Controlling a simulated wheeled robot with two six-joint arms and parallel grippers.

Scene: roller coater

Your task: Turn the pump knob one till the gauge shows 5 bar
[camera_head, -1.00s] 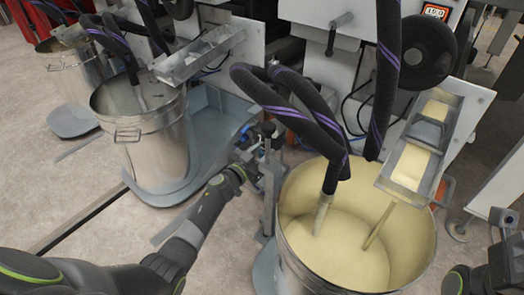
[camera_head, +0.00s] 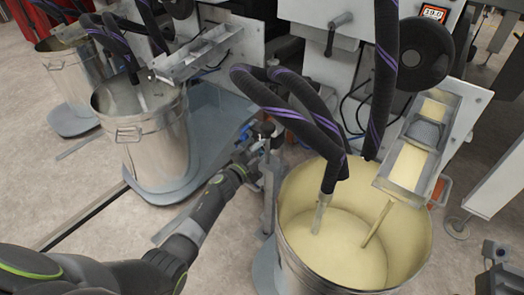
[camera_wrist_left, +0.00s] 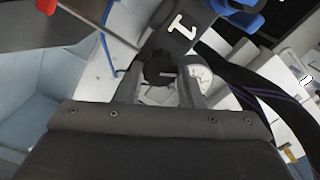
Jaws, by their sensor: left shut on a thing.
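My left gripper (camera_head: 258,152) reaches to the pump fittings beside the large bucket of cream paint. In the left wrist view its two fingers (camera_wrist_left: 161,88) are shut around a dark round knob (camera_wrist_left: 160,70), partly hidden between them. A dark block marked with a white 1 (camera_wrist_left: 180,27) sits just beyond the knob. A round white gauge (camera_wrist_left: 202,76) is close beside the right finger; its needle and numbers cannot be read. Part of my right arm shows at the lower right edge of the head view, but its fingertips do not show.
The paint bucket (camera_head: 425,250) stands right of my left gripper, with black-and-purple hoses (camera_head: 300,115) hanging into it. Another steel bucket (camera_head: 160,150) stands at left. A red-digit display (camera_head: 434,13) is at top right. Blue (camera_wrist_left: 246,20) and red handles are near the block.

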